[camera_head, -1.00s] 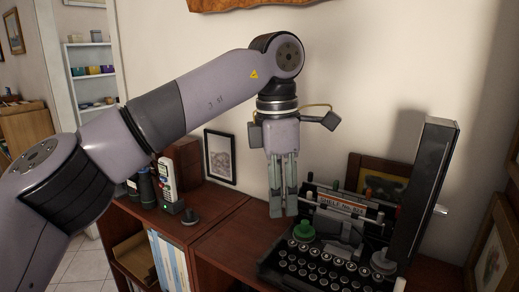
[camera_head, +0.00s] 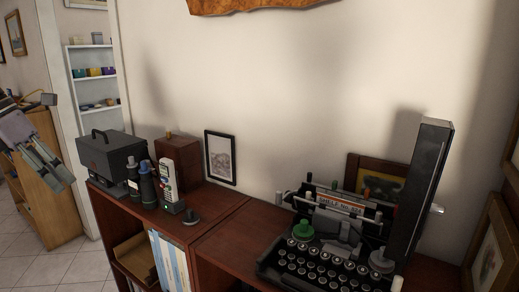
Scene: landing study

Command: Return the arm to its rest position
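My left gripper (camera_head: 58,183) is at the left edge of the head view, tilted down to the right, in front of the wooden cabinet and the floor. Its two fingers lie close together with nothing between them. Most of the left arm is out of the picture. It is well clear of the shelf top, and no object touches it. My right gripper is not in view.
A tall dark panel (camera_head: 424,190) stands beside the typewriter. A small framed picture (camera_head: 220,158) leans on the wall.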

